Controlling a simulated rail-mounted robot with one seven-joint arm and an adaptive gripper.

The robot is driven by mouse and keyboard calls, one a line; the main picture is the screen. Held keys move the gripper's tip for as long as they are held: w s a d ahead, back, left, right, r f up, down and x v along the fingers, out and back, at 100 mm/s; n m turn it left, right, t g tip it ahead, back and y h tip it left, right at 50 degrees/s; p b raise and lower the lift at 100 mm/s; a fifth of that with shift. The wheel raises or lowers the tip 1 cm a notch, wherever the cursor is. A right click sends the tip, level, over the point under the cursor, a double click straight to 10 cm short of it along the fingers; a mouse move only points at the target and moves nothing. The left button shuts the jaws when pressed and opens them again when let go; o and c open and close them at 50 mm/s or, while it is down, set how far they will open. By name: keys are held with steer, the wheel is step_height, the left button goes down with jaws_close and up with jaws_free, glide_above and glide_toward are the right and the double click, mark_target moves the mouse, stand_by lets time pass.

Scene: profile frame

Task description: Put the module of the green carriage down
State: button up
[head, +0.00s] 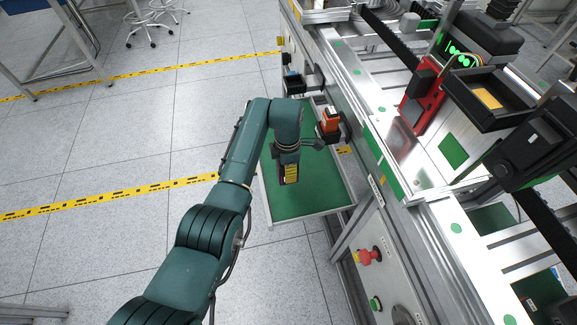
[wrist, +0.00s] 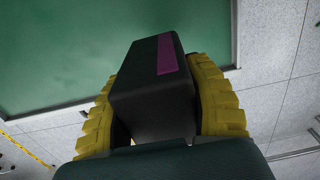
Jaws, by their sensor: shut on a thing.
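My gripper (head: 289,173) hangs pointing down over the green-floored tray (head: 305,205) at the side of the bench. In the wrist view its two yellow ribbed fingers are shut on a black block-shaped module (wrist: 152,95) with a magenta stripe. The module's far end points toward the green tray floor (wrist: 60,50). I cannot tell how high it is above that floor. In the head view the module is mostly hidden by my gripper. A carriage with a green square (head: 452,151) stands on the bench at the right.
An orange-and-black block (head: 330,122) sits in a holder just right of my gripper. A small black bin (head: 293,84) is at the tray's far end. A red part (head: 422,95) and a black bin with a yellow patch (head: 490,100) are on the bench. The near tray floor is clear.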

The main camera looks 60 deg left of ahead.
mark_target(280, 168)
step_height(280, 168, down, 7)
steer(key=b, duration=0.3)
steer(key=shift+a+r, duration=0.1)
steer(key=o, duration=1.2)
step_height(280, 168, up, 12)
steer(key=p, duration=0.5)
steer(key=shift+r+p, duration=0.1)
steer(key=shift+p, duration=0.3)
